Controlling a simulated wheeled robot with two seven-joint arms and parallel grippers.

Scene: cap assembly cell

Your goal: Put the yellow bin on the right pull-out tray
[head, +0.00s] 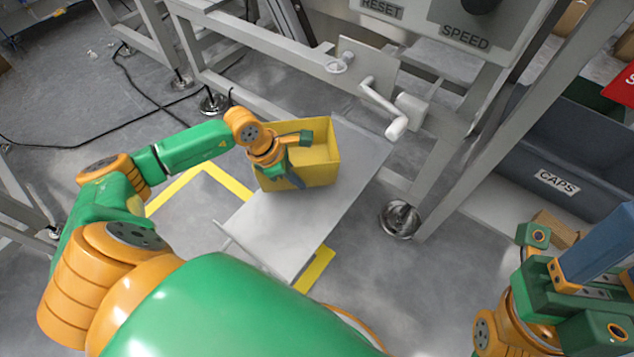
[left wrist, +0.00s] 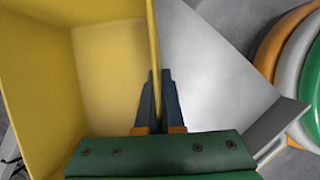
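The yellow bin (head: 322,172) is upright and open at the top. It is over the far left part of the grey pull-out tray (head: 290,232); whether it rests fully on the tray is hard to tell. My left gripper (head: 296,181) is at the bin's near side. In the left wrist view the blue fingers (left wrist: 158,100) lie on both sides of the bin wall (left wrist: 110,75), closed on it. The tray (left wrist: 215,75) shows beside the wall there. My right gripper (head: 575,265) is at the lower right, away from the bin, its fingertips not clearly visible.
A crank handle (head: 383,108) and a grey frame stand just behind the tray. A dark crate labelled CAPS (head: 557,183) is at the right. A control panel (head: 440,22) is above. Yellow tape (head: 228,181) marks the floor, with a black cable (head: 130,85) at the left.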

